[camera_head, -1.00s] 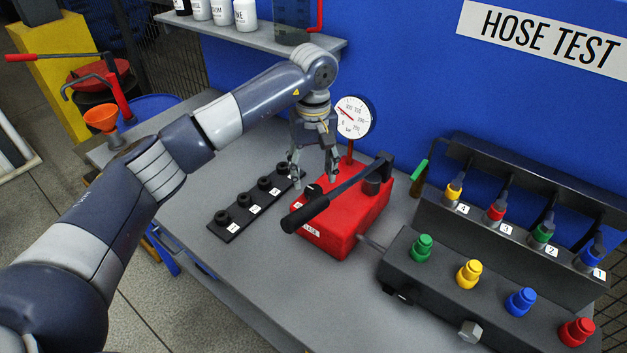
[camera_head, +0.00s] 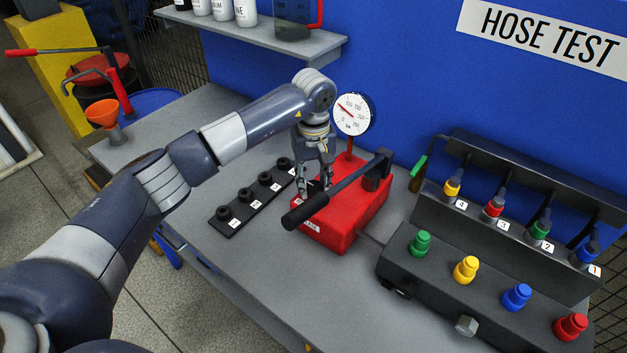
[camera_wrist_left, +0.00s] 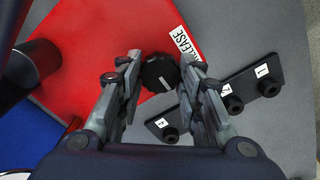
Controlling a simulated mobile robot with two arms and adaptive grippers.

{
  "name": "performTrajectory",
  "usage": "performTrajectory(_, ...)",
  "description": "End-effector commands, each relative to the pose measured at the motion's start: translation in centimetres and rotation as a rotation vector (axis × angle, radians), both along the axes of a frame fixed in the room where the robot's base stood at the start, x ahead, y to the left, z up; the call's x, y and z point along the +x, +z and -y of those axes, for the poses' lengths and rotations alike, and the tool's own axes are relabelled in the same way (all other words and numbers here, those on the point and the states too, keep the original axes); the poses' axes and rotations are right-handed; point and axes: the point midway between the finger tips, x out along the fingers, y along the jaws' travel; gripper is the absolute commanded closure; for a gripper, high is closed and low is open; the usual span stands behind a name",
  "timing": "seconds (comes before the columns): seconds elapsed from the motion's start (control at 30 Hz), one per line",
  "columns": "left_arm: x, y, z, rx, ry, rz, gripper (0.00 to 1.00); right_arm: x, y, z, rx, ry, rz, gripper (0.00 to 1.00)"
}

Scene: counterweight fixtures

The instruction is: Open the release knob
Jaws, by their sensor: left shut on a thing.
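The release knob (camera_wrist_left: 160,73) is a black, round, ridged knob on the red pump box (camera_head: 345,217), beside a white RELEASE label (camera_wrist_left: 184,42). In the left wrist view it sits between the fingertips of my left gripper (camera_wrist_left: 160,76), which is shut on it. My right gripper is not in view.
The black pump lever (camera_head: 335,191) slants over the box close to my gripper. A pressure gauge (camera_head: 352,114) stands behind. A black strip (camera_head: 233,227) with several numbered caps lies left. A manifold (camera_head: 470,300) with coloured fittings stands right. The table front is clear.

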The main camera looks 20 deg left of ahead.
Motion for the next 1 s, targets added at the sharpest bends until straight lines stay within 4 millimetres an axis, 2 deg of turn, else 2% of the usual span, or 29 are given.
performTrajectory(0.37, 0.0, -0.2, 0.0, 0.0, 0.087, 0.0, 0.9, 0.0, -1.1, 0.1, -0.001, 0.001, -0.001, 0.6)
performTrajectory(1.0, -0.1, -0.3, 0.0, 0.0, 0.649, 0.0, 0.9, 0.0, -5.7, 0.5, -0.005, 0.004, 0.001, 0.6)
